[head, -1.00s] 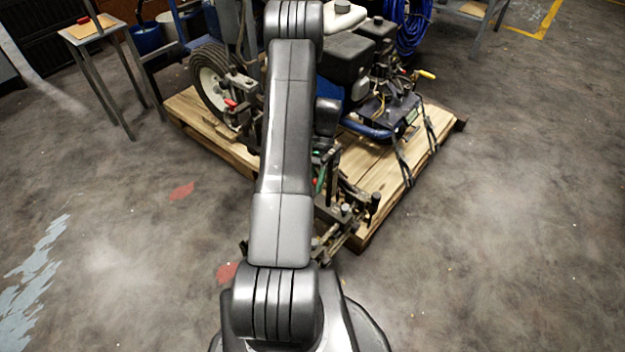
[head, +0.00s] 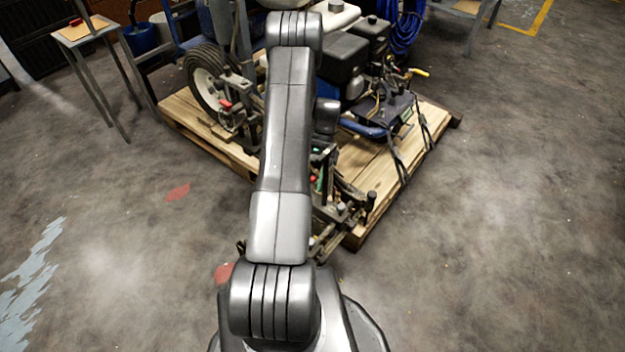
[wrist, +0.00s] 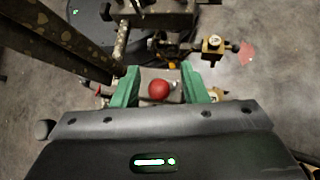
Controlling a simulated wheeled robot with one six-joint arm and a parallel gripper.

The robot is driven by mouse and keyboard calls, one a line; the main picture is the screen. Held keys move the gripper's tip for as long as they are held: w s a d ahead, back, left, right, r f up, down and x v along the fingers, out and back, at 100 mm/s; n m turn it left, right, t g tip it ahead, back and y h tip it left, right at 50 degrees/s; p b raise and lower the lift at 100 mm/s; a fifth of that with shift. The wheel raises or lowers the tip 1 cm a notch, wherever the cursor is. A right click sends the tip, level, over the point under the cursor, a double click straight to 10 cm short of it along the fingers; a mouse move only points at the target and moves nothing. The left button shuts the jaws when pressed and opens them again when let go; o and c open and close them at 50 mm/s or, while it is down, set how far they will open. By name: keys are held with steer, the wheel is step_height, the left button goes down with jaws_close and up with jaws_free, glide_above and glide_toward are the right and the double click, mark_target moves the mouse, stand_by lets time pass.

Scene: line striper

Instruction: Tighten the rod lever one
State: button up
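My gripper (wrist: 160,90) shows in the wrist view with its two green fingers apart, one on each side of a red ball-shaped knob (wrist: 159,89). There appears to be space between the knob and each finger. The knob may belong to a rod lever, but I cannot tell which one. In the head view the line striper (head: 345,60) stands on a wooden pallet (head: 375,160), and my arm hides part of it. A red-tipped part (head: 225,105) shows by the striper's wheel.
A metal bracket with a brass-coloured fitting (wrist: 213,44) is just beyond the fingers in the wrist view. A dark speckled post (wrist: 60,45) runs along the left. A small table (head: 85,28) stands at the back left of the head view. Floor right of the pallet is clear.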

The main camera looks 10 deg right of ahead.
steer(key=p+v, duration=0.2)
steer(key=v, duration=1.1)
steer(key=shift+w+d+r, duration=0.2)
steer(key=shift+w+r, duration=0.05)
steer(key=b+x, duration=0.2)
steer(key=x, duration=1.2)
steer(key=shift+r, duration=0.1)
